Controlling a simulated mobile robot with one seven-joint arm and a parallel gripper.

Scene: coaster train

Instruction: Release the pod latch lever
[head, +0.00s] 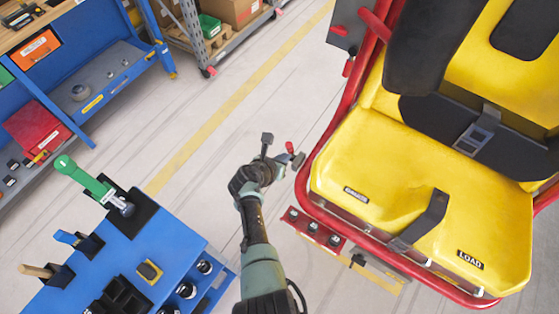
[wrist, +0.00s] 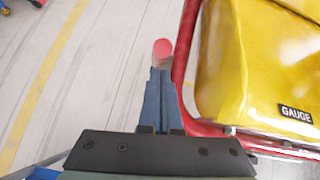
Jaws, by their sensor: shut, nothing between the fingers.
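A red-tipped knob (head: 289,147) shows beside my gripper, close to the pod's red frame; it looks like a lever end. In the wrist view the red knob (wrist: 162,48) lies just beyond my fingertips, and its shaft is mostly hidden. I cannot tell whether the fingers touch it. My gripper (head: 297,160) is shut and empty, left of the yellow pod seat (head: 400,170); its closed fingers also show in the wrist view (wrist: 162,75). Another red handle (head: 348,67) sits by a grey box at the pod's upper left.
A red button box (head: 313,227) is at the pod's lower left corner. A blue tool cart (head: 160,240) with a green-handled tool (head: 85,178) stands at lower left. Blue shelving (head: 95,70) is at upper left. The floor between is clear.

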